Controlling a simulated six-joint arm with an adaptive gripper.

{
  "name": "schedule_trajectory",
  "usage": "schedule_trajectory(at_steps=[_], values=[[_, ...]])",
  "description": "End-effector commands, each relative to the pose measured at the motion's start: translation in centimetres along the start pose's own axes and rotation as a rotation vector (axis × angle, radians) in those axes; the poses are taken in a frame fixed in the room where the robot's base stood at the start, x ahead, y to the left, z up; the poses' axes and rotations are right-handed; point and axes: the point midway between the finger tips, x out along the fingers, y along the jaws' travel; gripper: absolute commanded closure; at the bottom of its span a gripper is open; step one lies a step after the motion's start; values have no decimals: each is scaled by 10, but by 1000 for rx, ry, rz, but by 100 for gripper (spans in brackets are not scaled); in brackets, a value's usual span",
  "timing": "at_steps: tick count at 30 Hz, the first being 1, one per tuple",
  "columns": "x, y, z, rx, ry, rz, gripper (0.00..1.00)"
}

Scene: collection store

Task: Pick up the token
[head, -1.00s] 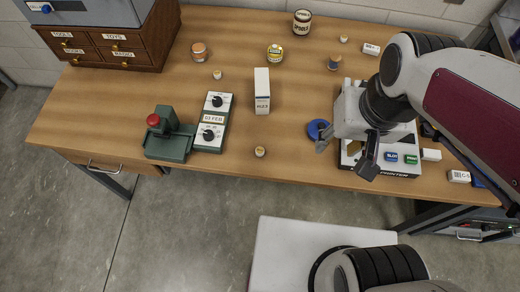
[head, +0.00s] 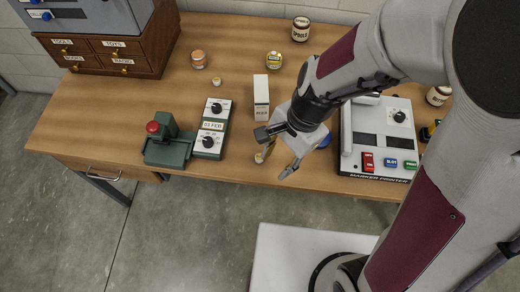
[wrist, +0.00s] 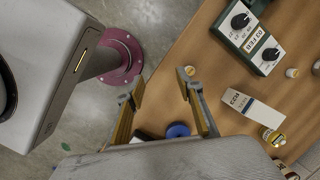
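A small round piece with a pale top and a tan rim, which looks like the token, shows in the wrist view (wrist: 189,71) right by the tip of one finger. The piece appears beyond the right fingertip rather than centred between the fingers. I cannot tell whether they touch.
A white box (head: 261,97) stands just behind my gripper. Left are a dial unit (head: 213,128) and a green stamp press (head: 168,143). Right is a marker printer (head: 375,135), with a blue ring (head: 325,141) beside it. A similar small piece (head: 216,82) lies farther back.

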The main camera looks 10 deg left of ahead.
Motion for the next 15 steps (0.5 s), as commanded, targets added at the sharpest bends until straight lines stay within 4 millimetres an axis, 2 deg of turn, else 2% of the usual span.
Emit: schedule_trajectory(at_steps=[3,7,11,15], values=[[19,-8,0,169,-9,0,64],[34,-18,-4,363,-6,-15,64],[40,-29,-12,555,1,-49,64],[39,-42,-21,751,9,-105,64]])
